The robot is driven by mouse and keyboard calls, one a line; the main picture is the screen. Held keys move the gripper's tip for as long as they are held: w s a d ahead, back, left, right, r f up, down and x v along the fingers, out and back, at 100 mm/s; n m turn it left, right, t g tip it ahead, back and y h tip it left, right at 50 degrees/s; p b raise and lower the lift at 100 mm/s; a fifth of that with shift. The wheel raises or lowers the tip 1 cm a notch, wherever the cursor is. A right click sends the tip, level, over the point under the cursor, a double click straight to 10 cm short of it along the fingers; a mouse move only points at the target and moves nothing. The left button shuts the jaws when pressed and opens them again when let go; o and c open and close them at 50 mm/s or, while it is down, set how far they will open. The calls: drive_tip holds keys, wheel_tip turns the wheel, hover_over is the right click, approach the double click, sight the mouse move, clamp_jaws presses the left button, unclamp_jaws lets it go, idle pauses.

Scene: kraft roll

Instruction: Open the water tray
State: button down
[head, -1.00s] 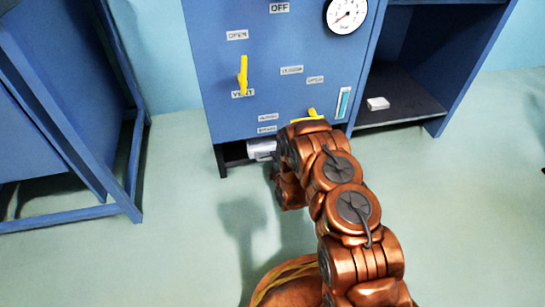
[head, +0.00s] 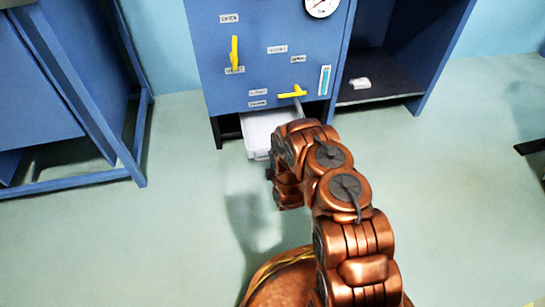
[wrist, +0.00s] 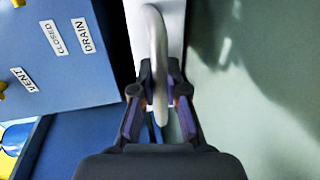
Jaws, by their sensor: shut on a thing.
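The white water tray (head: 262,132) sticks out of the low opening at the bottom of the blue cabinet (head: 262,70) in the head view. Its white front also shows in the wrist view (wrist: 176,28). A pale curved handle (wrist: 157,45) runs from the tray front in between my fingers. My gripper (wrist: 160,82) is shut on this handle. In the head view my arm hides most of the gripper and the tray's right side.
Yellow levers (head: 235,53) and a gauge (head: 322,5) sit on the cabinet's front. An open blue shelf unit (head: 405,60) holds a small white block (head: 360,83). A blue frame (head: 118,130) stands at left. The floor in front is clear.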

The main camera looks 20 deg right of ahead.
drive_tip(key=shift+s+d, duration=0.15)
drive_tip(key=shift+d, duration=0.05)
drive_tip(key=c, duration=1.2)
unclamp_jaws()
drive_tip(key=shift+a, duration=0.2)
drive_tip(key=v, duration=1.1)
drive_tip(key=shift+s+a+f, duration=0.1)
drive_tip(key=shift+s+f, duration=0.05)
drive_tip(key=shift+s, duration=0.15)
drive_tip(key=shift+s+r, duration=0.15)
drive_tip(key=shift+r, duration=0.05)
